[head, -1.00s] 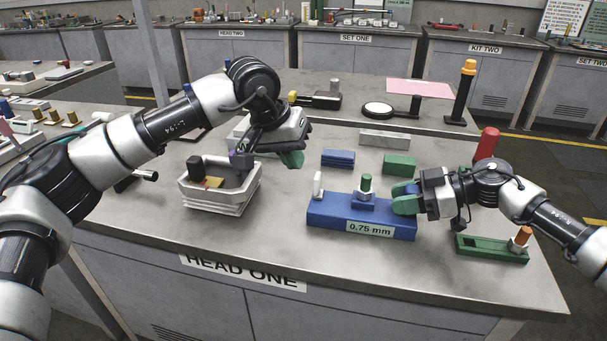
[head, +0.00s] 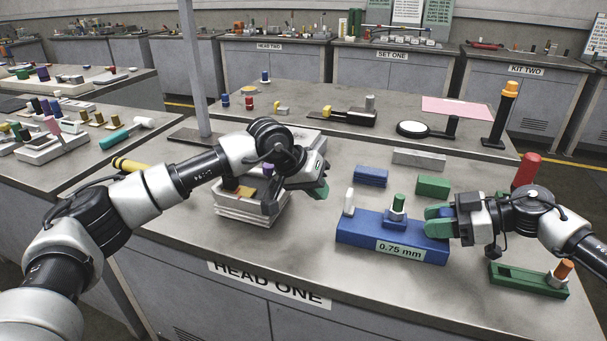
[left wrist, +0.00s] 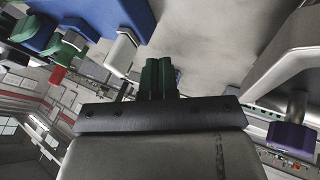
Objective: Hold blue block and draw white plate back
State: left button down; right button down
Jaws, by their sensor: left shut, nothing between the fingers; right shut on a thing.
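The blue block (head: 375,238), labelled 0.75 mm, lies on the near part of the bench; it also shows in the left wrist view (left wrist: 88,14). The white plate (head: 349,203) stands upright at the block's left end, and in the left wrist view (left wrist: 122,48) it is left of my fingers. A green-topped knob (head: 398,206) stands on the block's middle. My left gripper (head: 320,194) is shut and empty, left of the white plate and apart from it. My right gripper (head: 436,222) is shut on the block's right end; its fingers partly hide that end.
A grey tray (head: 245,215) with a purple knob (left wrist: 292,137) sits left of the block, partly behind my left arm. Blue (head: 371,176), green (head: 433,186) and grey (head: 419,157) blocks lie behind. A green fixture (head: 527,281) is at the right. Bench in front is narrow but clear.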

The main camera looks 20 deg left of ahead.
aim_at(350, 203)
pick_arm(q)
jog(key=shift+d+r, duration=0.15)
jog(key=shift+d, duration=1.5)
